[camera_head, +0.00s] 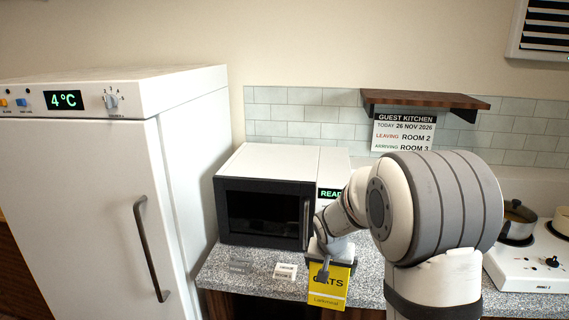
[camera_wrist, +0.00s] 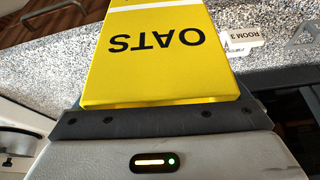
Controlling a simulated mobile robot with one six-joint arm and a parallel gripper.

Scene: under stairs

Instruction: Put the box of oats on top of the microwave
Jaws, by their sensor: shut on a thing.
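The yellow box of oats (camera_head: 328,291) is held upright in front of the counter's front edge, its label facing out in the head view. In the wrist view the box of oats (camera_wrist: 162,55) fills the upper middle, its lettering upside down. My gripper (camera_head: 332,262) is shut on the upper part of the box; its grey edge also shows in the wrist view. The white microwave (camera_head: 268,162) stands on the counter behind and left of the gripper, its dark door closed. Its top looks bare. My arm hides its right side and part of its display.
A tall white fridge (camera_head: 80,200) with a long handle stands at the left. Small labels (camera_head: 285,271) stand on the speckled counter (camera_head: 225,278). A hob with pots (camera_head: 530,265) is at the right. A wooden shelf (camera_head: 425,99) hangs above a notice (camera_head: 403,133).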

